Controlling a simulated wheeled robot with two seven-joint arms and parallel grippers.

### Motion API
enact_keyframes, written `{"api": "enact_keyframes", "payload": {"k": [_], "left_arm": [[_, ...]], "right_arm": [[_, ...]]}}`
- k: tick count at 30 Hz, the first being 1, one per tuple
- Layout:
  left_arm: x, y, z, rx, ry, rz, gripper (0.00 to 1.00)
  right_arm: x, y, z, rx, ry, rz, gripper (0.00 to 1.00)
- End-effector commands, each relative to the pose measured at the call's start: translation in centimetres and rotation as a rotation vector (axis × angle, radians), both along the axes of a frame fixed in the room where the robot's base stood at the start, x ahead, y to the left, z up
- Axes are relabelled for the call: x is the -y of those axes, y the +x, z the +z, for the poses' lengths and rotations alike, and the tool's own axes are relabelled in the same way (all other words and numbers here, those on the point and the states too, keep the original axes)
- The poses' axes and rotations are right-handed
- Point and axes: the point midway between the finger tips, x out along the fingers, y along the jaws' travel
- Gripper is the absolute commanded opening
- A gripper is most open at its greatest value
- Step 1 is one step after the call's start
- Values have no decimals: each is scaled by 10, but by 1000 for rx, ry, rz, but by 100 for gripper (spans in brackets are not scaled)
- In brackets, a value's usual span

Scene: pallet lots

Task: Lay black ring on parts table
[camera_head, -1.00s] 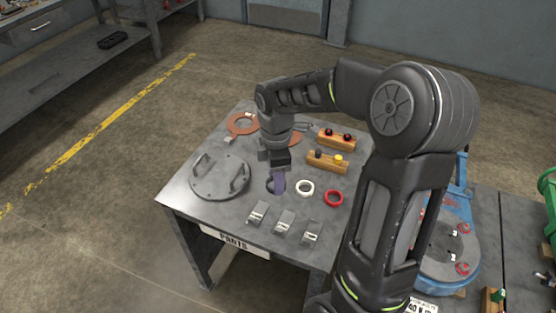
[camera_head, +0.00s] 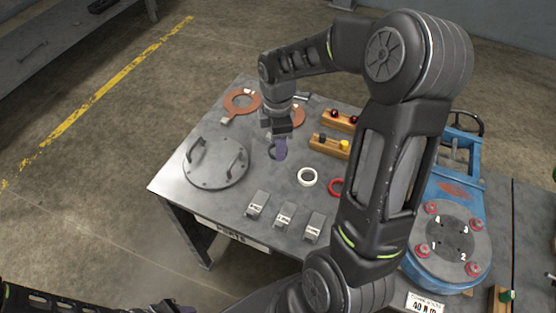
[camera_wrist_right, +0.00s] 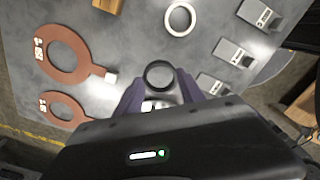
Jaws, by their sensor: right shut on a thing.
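My right gripper (camera_head: 277,151) points down over the middle of the parts table (camera_head: 172,186). It is shut on the black ring (camera_wrist_right: 159,66), which shows between the purple fingertips in the right wrist view. In the head view the ring (camera_head: 271,153) is a small dark arc partly hidden by a finger, low and close to the tabletop. I cannot tell whether it touches the table. Part of my left arm shows at the bottom left edge of the head view; its jaws cannot be made out.
A round handled plate (camera_head: 216,162) lies left of the ring. A white ring (camera_head: 307,177) and a red ring (camera_head: 336,186) lie to its right, labelled blocks (camera_head: 285,214) in front. Copper-coloured gaskets (camera_head: 242,102) and wooden holders (camera_head: 329,146) lie behind. A blue fixture (camera_head: 447,245) stands right.

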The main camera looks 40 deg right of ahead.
Motion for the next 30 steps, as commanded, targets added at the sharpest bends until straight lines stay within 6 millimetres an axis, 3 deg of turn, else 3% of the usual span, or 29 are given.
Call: {"api": "enact_keyframes", "payload": {"k": [5, 15, 24, 30], "left_arm": [[0, 0, 0, 0, 0, 0, 33], [0, 0, -1, 0, 0, 0, 33], [0, 0, -1, 0, 0, 0, 33], [0, 0, -1, 0, 0, 0, 33]], "right_arm": [[0, 0, -26, -2, 0, 0, 5], [0, 0, -30, 0, 0, 0, 5], [0, -1, -65, -2, 0, 1, 5], [0, 0, -66, 1, 0, 0, 5]]}}
